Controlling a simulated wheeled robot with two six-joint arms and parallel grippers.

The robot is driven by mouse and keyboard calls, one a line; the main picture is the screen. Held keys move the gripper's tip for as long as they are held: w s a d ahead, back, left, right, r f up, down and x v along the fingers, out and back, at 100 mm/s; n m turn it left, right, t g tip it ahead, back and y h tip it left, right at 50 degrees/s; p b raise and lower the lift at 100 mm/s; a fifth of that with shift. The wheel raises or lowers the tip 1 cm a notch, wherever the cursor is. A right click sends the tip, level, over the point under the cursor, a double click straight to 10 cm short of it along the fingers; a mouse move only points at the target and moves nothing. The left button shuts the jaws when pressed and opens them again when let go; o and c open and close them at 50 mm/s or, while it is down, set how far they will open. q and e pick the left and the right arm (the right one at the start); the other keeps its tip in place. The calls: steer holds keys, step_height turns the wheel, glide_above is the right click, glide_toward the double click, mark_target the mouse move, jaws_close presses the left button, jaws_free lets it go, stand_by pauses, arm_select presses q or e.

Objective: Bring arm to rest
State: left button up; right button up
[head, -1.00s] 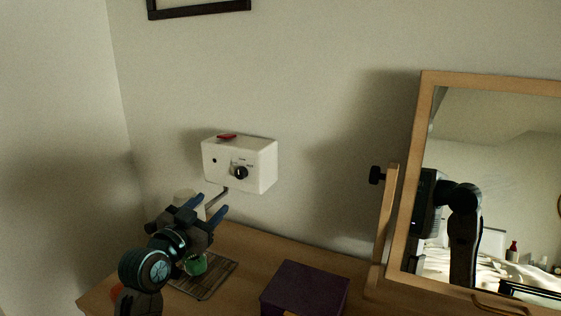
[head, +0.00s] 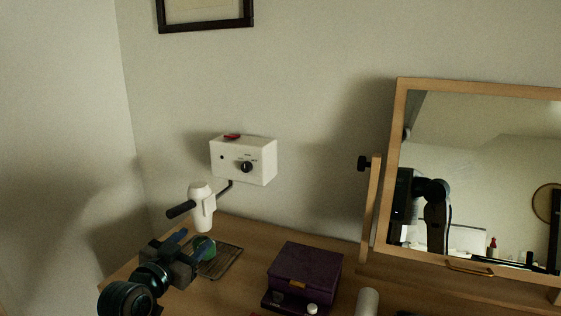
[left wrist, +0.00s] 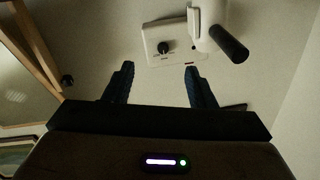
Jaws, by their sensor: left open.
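My left gripper (head: 191,246) is low at the left in the head view, over the left end of the wooden table. Its two blue fingers are spread and nothing shows between them; in the left wrist view the fingers (left wrist: 158,85) are also apart and empty. The arm reaches in from the lower left. Just beyond the gripper is a green object (head: 206,250) on a wire rack (head: 226,262), partly hidden by a finger. I cannot tell in the head view whether the finger touches it. My right gripper is not in view.
A white device with a dark handle (head: 201,204) stands behind the gripper, near a white wall box (head: 243,160) with a black knob. A purple box (head: 305,274) sits right of the rack. A wood-framed mirror (head: 398,170) stands at the right. A white cylinder (head: 367,302) is at the front.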

arm_select(q)
steer(key=s+a+f+n+g+y, duration=0.1)
steer(key=s+f+g+y, duration=0.15)
steer(key=s+f, duration=0.7)
steer(key=s+a+f+n+g+y, duration=0.15)
steer(key=s+f+g, duration=0.25)
steer(key=s+f, duration=0.55)
steer(key=s+a+f+n+g+y, duration=0.1)
steer(key=s+a+f+g, duration=0.15)
steer(key=s+f, duration=0.55)
steer(key=s+a+f+n+g+y, duration=0.15)
steer(key=s+f+g, duration=0.25)
steer(key=s, duration=0.7)
steer(key=a+f+g, duration=0.1)
steer(key=a+f, duration=0.2)
steer(key=f, duration=2.6)
steer(key=s+a+f+n+g, duration=0.1)
steer(key=s+f, duration=1.6)
steer(key=f, duration=0.2)
steer(key=shift+a, duration=0.25)
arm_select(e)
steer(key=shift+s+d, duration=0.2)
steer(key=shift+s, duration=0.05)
